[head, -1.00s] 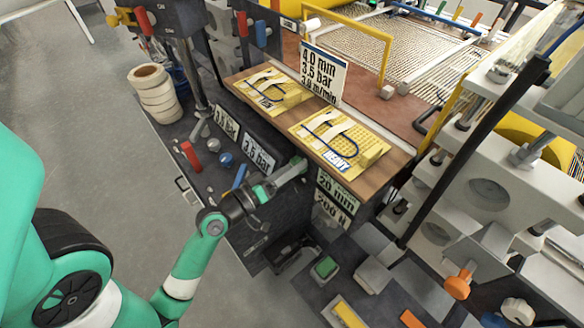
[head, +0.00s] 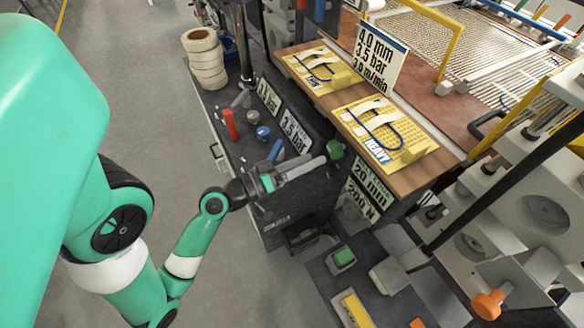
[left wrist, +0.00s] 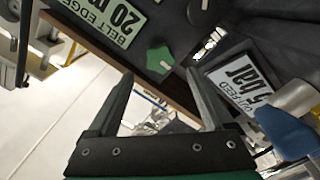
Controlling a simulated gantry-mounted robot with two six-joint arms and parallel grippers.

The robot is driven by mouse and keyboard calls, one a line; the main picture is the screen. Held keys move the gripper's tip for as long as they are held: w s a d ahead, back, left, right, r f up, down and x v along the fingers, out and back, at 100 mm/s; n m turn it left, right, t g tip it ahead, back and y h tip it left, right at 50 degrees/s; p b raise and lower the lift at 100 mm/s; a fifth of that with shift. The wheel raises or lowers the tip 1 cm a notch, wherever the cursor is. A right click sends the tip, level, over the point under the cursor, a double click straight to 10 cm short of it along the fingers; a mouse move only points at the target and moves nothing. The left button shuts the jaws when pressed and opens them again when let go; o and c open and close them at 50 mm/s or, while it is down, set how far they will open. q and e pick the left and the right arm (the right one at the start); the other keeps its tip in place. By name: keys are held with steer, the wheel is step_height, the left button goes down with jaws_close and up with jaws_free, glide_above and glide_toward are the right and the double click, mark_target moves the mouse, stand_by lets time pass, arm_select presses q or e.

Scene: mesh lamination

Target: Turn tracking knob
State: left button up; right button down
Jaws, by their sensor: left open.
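A green lobed knob (head: 336,150) sits on the dark machine front below the wooden board's edge, beside the "20 mm" plate (head: 371,184). The left wrist view shows the knob (left wrist: 159,60) larger, next to the "BELT EDGE" plate (left wrist: 122,22). My left gripper (head: 319,163) is just left of the knob in the head view. In the left wrist view its two fingers (left wrist: 160,74) are spread and empty, with the knob showing beyond and between their tips. I see no contact. My right gripper is not in view.
A "3.5 bar" plate (head: 295,132), a blue handle (head: 275,150) and a red handle (head: 230,124) stand left of the gripper. The wooden board (head: 410,172) with two yellow pads overhangs above. A lower dark panel with a green button (head: 344,257) lies below.

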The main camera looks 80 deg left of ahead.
arm_select(q)
steer(key=shift+p+v, duration=0.75)
steer(key=shift+v, duration=2)
